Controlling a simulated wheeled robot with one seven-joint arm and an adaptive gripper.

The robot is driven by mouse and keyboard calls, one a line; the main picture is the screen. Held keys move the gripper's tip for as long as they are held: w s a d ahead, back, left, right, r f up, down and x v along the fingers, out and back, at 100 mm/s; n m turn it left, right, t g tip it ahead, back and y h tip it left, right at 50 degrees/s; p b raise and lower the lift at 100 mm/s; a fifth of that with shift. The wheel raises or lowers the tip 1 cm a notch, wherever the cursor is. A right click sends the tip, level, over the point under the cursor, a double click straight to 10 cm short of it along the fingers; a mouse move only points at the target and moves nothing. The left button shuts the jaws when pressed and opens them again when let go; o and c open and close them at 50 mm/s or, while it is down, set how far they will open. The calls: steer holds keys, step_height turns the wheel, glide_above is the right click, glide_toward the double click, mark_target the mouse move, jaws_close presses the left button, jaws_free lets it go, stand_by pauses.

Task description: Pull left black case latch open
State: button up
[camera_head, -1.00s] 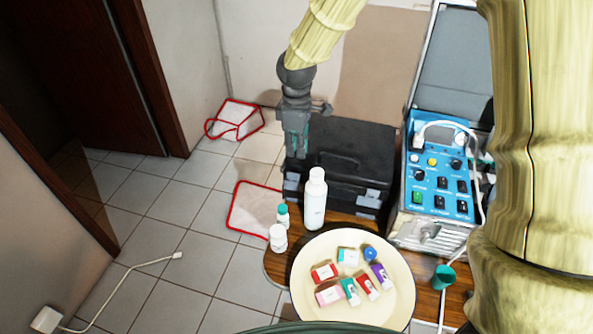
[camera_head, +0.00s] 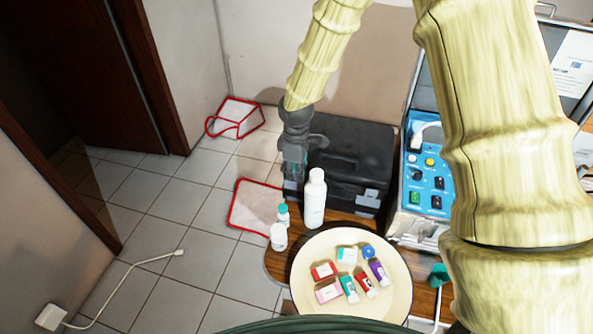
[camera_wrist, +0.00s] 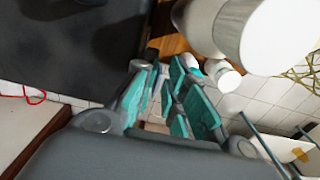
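The black case (camera_head: 350,150) stands shut on the wooden table; its dark side fills the upper left of the wrist view (camera_wrist: 50,45). Its left latch (camera_head: 290,188) is a small grey piece at the front left corner, partly hidden by my gripper. The right latch (camera_head: 369,197) shows clearly on the front. My gripper (camera_head: 293,176) points down at the case's front left corner, just above the left latch. In the wrist view its teal-padded fingers (camera_wrist: 166,68) stand a little apart, with a narrow gap between them. I cannot tell whether they touch the latch.
A white bottle (camera_head: 315,200) stands close in front of the case, right of my gripper. Two small bottles (camera_head: 278,236) stand near the table's left edge. A cream plate (camera_head: 312,252) with several small boxes lies in front. A blue control unit (camera_head: 423,175) is at right.

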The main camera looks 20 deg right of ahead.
jaws_close()
